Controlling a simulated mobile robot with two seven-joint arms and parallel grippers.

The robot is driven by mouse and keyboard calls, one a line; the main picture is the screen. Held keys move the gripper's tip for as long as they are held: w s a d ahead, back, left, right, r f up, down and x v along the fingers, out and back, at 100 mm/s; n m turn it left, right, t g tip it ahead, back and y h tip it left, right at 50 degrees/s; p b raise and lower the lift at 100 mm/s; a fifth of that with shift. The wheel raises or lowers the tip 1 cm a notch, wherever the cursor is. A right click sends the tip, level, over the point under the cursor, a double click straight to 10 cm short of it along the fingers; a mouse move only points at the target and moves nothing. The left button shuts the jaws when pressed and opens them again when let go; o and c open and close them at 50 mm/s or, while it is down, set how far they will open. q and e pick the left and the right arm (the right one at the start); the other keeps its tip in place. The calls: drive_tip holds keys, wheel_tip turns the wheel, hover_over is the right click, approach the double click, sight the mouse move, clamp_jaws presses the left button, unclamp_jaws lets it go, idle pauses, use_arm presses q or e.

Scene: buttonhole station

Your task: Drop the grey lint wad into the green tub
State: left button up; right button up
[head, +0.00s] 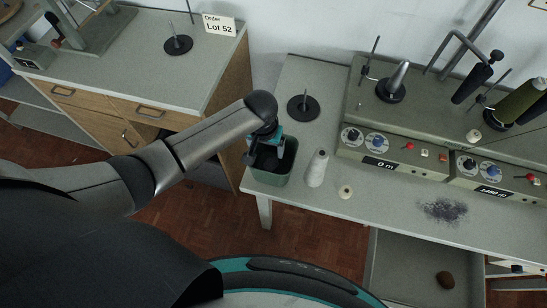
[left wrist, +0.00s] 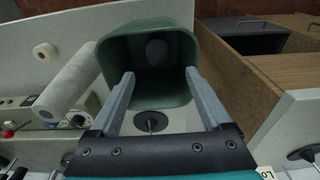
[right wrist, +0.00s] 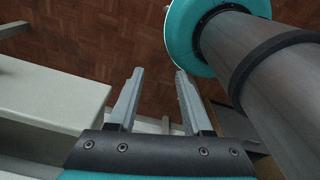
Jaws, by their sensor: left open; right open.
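The green tub (head: 273,172) stands at the left end of the grey work table in the head view. Its open mouth also faces me in the left wrist view (left wrist: 112,68). A grey rounded wad (left wrist: 157,52) lies inside the tub, at its bottom. In the head view the wad is hidden. My left gripper (head: 262,150) is over the tub's mouth; its two fingers (left wrist: 158,78) are apart with nothing between them. My right gripper (right wrist: 153,72) is open and empty, over the floor and beside a grey surface.
A white thread cone (head: 317,168) and a small cream spool (head: 345,191) stand right of the tub. A black-based spindle (head: 303,107) is behind it. A winding machine (head: 396,155) fills the table's back right. A dark lint patch (head: 443,210) lies on the table.

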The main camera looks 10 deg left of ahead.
use_arm(q)
wheel_tip(320, 180, up, 15)
drive_tip(key=s+p, duration=0.1)
drive_tip(key=p, duration=0.1)
drive_tip(key=shift+s, duration=0.4)
idle(0.5)
